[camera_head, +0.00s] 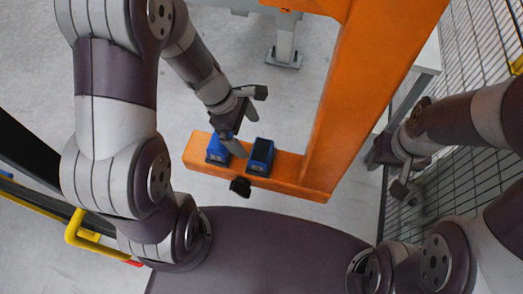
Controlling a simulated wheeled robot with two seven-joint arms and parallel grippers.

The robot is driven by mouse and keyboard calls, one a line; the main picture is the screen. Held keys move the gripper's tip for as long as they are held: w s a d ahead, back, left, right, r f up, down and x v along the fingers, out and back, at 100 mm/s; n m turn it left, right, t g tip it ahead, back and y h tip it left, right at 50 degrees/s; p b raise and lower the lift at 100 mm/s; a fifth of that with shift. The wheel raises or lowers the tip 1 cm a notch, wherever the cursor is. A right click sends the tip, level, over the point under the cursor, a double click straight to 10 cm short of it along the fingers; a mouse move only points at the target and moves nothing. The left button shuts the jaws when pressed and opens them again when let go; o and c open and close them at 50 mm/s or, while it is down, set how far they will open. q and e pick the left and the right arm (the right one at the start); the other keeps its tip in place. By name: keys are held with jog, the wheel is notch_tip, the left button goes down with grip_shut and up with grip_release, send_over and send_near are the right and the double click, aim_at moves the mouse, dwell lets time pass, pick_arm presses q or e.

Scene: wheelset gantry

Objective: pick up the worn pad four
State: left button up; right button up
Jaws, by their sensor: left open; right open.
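Two blue blocks stand side by side on an orange beam (285,165). The right block (261,151) has a dark top, possibly a pad; the left block (217,152) is partly covered by my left gripper. A small black piece (240,187) sits at the beam's near edge. I cannot tell which is worn pad four, as no label is readable. My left gripper (244,128) is open above the blocks, one finger overlapping the left block in the picture. Whether it touches is unclear. My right gripper (387,172) is open and away to the right of the orange post.
A thick orange post (365,75) rises just right of the blocks. A wire mesh fence (465,180) and a grey frame (425,70) stand at the right. A yellow rail (75,228) is at the lower left. Grey floor (300,90) lies open behind the beam.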

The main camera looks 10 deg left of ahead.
aim_at(259, 149)
pick_arm(q)
jog(key=x, duration=0.4)
jog(key=w+b+x, duration=0.1)
jog(key=x, duration=0.1)
jog(key=shift+f, duration=0.35)
jog(key=f, duration=0.1)
jog(key=d+f, duration=0.1)
jog(key=s+f+b, duration=0.1)
jog(key=shift+d+f, duration=0.25)
jog(key=shift+f, duration=0.05)
jog(key=shift+w+f, duration=0.15)
jog(key=shift+w, duration=0.05)
pick_arm(e)
jog(key=f, duration=0.1)
jog(key=w+f, duration=0.1)
jog(key=shift+f, duration=0.35)
pick_arm(q)
jog(key=shift+s, duration=0.1)
jog(key=c, duration=1)
jog(key=shift+c, duration=0.7)
pick_arm(e)
jog(key=shift+s, duration=0.1)
